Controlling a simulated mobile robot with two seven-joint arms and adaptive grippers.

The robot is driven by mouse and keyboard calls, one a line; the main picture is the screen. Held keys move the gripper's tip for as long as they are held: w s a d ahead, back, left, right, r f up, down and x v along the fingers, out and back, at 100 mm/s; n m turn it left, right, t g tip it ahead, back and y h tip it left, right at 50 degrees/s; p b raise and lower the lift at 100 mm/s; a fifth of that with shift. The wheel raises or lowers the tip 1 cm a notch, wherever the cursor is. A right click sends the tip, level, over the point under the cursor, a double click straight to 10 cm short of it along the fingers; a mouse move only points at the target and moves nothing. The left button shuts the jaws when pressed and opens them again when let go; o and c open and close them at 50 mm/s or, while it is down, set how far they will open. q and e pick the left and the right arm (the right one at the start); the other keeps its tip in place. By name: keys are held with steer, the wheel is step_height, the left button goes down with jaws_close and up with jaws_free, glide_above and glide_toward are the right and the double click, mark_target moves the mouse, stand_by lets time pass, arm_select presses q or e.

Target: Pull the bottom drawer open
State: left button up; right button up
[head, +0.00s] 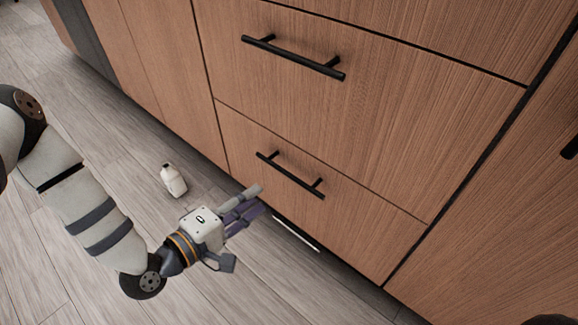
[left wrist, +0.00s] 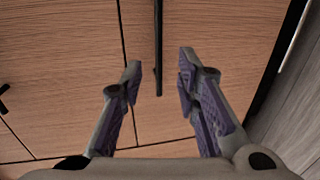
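The bottom drawer (head: 345,205) has a wood-grain front and looks shut, flush with the cabinet. Its black bar handle (head: 290,175) is in the middle of the head view. My left gripper (head: 260,198) is low in front of the drawer, near the handle's lower left. In the left wrist view the left gripper (left wrist: 160,63) is open, its two fingers apart. The handle (left wrist: 158,40) appears as an upright dark bar ahead, lined up between the fingertips. No grip on it shows, and I cannot tell the exact gap. My right gripper is not in view.
An upper drawer (head: 420,110) with a similar black handle (head: 293,58) is above. A pale strip (head: 296,233) shows beneath the cabinet. Open floor lies in front.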

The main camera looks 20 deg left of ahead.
mark_target(289, 173)
arm_select(q)
steer(key=b+x, duration=0.4)
steer(key=x, duration=0.8)
steer(key=shift+d, duration=0.1)
jaws_close()
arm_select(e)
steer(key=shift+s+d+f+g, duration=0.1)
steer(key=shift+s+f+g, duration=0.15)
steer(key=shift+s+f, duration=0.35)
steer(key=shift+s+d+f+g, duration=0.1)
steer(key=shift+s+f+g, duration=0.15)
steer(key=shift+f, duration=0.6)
